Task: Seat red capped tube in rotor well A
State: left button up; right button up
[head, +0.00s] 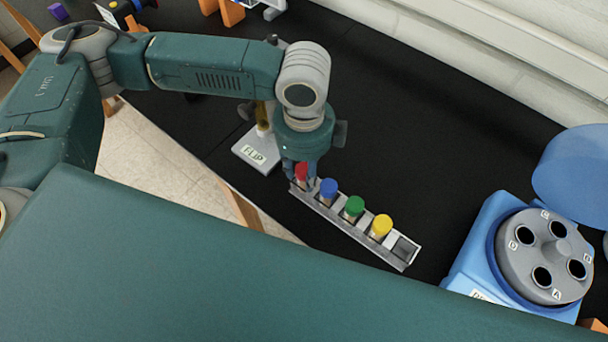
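The red capped tube (301,172) is at the far left end of a grey rack (403,258). My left gripper (300,180) points down over it, with its fingers on either side of the red cap. Whether the fingers touch the cap is too small to tell, and the tube's lower part is hidden. The rotor (517,262) is grey, with several dark open wells and a central knob, in a blue centrifuge (468,262) at the right. Well A (542,276) is at the rotor's front and looks empty. My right gripper is not in view.
Blue (328,188), green (354,207) and yellow (381,226) capped tubes stand in the rack beside the red one. A white block labelled FLIP (252,155) is left of my gripper. The centrifuge's blue lid (575,175) stands open. Black bench (440,150) is clear between rack and centrifuge.

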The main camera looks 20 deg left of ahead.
pick_arm(q)
jog(key=c, duration=0.4)
jog(key=shift+r, duration=0.1)
